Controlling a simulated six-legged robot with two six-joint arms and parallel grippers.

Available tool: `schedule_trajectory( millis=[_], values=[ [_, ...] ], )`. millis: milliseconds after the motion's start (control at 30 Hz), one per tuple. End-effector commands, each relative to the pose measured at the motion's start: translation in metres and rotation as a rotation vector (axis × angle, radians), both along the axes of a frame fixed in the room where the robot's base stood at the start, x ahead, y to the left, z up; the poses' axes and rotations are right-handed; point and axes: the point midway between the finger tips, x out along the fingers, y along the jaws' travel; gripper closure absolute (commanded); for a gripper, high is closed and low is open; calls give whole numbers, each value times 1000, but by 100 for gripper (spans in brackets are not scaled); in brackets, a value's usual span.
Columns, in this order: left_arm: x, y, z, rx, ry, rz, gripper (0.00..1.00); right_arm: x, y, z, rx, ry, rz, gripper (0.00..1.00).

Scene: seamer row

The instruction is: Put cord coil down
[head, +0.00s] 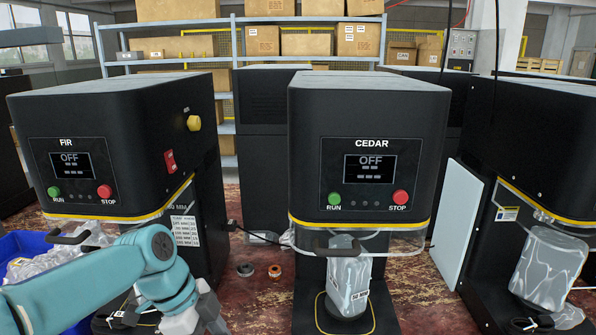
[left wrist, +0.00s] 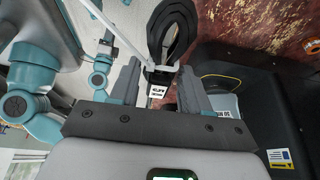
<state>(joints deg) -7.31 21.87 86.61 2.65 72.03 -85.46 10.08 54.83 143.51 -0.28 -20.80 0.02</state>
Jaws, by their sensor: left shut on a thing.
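The cord coil (left wrist: 172,35) is a bundle of black loops with a small white label at its bound end. In the left wrist view it stands out beyond the fingers of my left gripper (left wrist: 160,82), which is shut on its bound end. In the head view my left gripper (head: 205,312) is low, in front of the FIR machine's base, partly cut off by the bottom edge. I cannot make out the held coil there. My right gripper is not in view.
The FIR machine (head: 120,120) and the CEDAR machine (head: 370,110) both read OFF. Two small round parts (head: 275,271) lie on the worn red floor between them. A blue bin (head: 30,243) is at the left. A wrapped can (head: 348,285) stands under CEDAR.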

Motion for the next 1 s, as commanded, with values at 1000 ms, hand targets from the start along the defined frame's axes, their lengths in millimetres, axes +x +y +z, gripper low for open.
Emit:
schedule_trajectory(
  millis=[1000],
  values=[
    [22,52,-49,1,-6,1493,90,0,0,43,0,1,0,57]
  ],
)
